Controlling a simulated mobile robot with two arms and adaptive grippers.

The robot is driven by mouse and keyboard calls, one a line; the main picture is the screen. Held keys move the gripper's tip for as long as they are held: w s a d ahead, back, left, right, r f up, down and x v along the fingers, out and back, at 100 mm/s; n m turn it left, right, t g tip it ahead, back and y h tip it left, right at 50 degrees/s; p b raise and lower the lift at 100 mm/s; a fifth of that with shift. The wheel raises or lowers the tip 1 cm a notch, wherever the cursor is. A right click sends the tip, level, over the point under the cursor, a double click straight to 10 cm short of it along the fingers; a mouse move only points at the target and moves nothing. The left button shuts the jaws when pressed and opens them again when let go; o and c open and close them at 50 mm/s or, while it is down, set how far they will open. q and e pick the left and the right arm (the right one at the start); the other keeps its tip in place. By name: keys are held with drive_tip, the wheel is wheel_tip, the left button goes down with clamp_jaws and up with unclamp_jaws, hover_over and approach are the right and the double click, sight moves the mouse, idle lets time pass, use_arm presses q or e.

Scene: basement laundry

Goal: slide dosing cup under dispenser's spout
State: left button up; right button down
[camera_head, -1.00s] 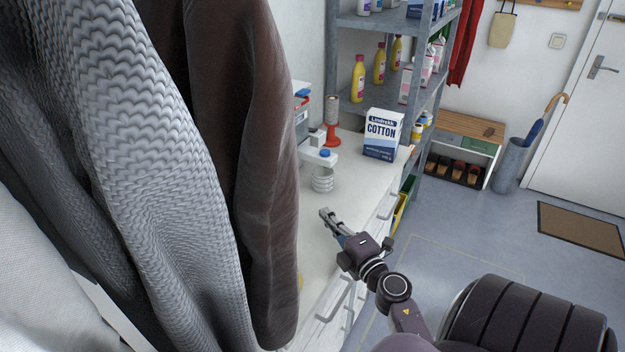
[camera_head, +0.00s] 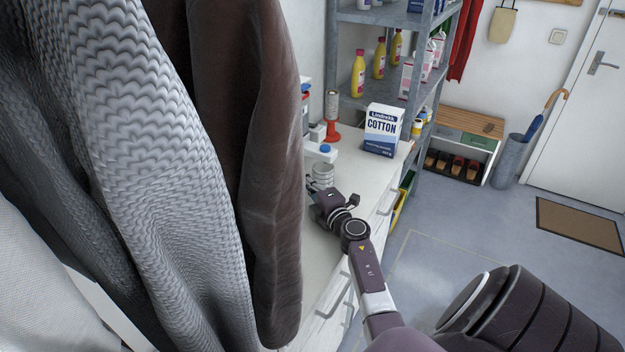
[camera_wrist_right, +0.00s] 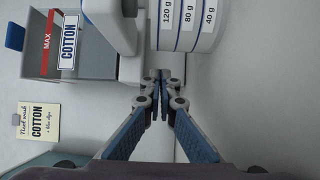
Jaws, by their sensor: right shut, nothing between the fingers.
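The dosing cup (camera_head: 323,172) is white and ribbed and stands on the counter just below the dispenser's blue-and-white spout end (camera_head: 325,149) in the head view. In the right wrist view the cup (camera_wrist_right: 196,25) shows 120 g, 80 g and 40 g bands. The dispenser (camera_wrist_right: 72,50), with MAX and COTTON labels, is to its left there. My right gripper (camera_wrist_right: 162,76) is shut and empty, its tips close beside the cup's lower edge; contact is unclear. In the head view the right gripper (camera_head: 312,190) is low over the counter, tips partly hidden. My left gripper is out of view.
A COTTON box (camera_head: 382,130) stands farther back on the counter (camera_head: 352,180). Hanging garments (camera_head: 235,170) block the left side of the head view. A note card (camera_wrist_right: 38,121) lies left in the wrist view. A shelf (camera_head: 375,100) with bottles stands behind.

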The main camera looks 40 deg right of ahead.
sight(317, 174)
drive_tip(key=shift+s+d, duration=0.75)
drive_tip(key=shift+d, duration=0.25)
drive_tip(key=shift+s+d, duration=0.65)
drive_tip(key=shift+d, duration=0.25)
